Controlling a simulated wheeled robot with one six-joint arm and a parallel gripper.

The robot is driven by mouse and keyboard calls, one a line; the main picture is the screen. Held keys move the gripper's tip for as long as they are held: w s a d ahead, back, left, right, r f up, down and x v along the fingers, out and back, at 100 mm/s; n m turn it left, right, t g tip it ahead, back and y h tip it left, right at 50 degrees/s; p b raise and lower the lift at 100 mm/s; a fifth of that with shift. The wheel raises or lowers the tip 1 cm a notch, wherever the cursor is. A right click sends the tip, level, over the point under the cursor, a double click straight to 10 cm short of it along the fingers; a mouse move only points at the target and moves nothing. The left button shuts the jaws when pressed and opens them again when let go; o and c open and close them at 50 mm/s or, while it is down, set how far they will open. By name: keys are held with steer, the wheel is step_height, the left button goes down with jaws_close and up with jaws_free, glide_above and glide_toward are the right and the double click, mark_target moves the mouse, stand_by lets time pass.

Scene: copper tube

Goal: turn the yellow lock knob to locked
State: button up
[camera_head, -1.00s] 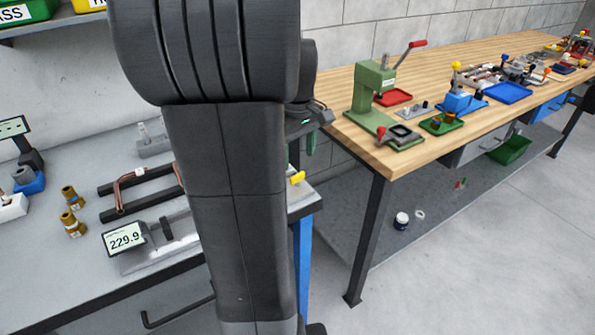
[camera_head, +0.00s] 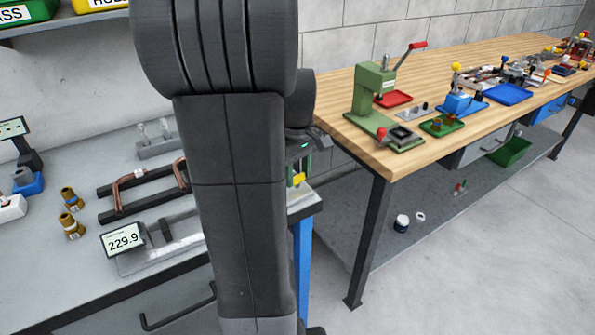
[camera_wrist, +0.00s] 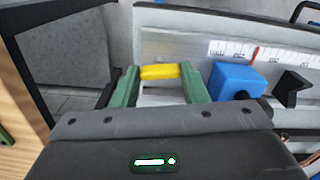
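The yellow lock knob (camera_wrist: 160,71) is a short bar lying crosswise in the wrist view, on a pale metal fixture. My gripper (camera_wrist: 160,76) has one green finger at each end of the bar. The fingers stand well apart, and the bar fills nearly all the space between their tips. I cannot tell whether they press on it. In the head view, the knob (camera_head: 299,179) shows beside a green finger of my gripper (camera_head: 293,172) at the bench's right end. My arm hides much of the fixture there.
A blue block (camera_wrist: 236,80) and a black part (camera_wrist: 291,88) sit right of the knob, by a white ruler (camera_wrist: 265,55) with a red mark. A display (camera_head: 122,240) reads 229.9. A wooden bench (camera_head: 345,95) with tools stands to the right.

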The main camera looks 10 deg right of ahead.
mark_target(297, 176)
steer(key=shift+r+m+p, duration=0.1)
steer(key=shift+m+p, duration=0.25)
steer(key=shift+m, duration=0.05)
steer(key=shift+m+p, duration=0.3)
steer(key=shift+m, duration=0.4)
steer(key=o, duration=1)
step_height(297, 176, up, 14)
steer(key=shift+f+p, duration=0.15)
steer(key=shift+p, duration=0.5)
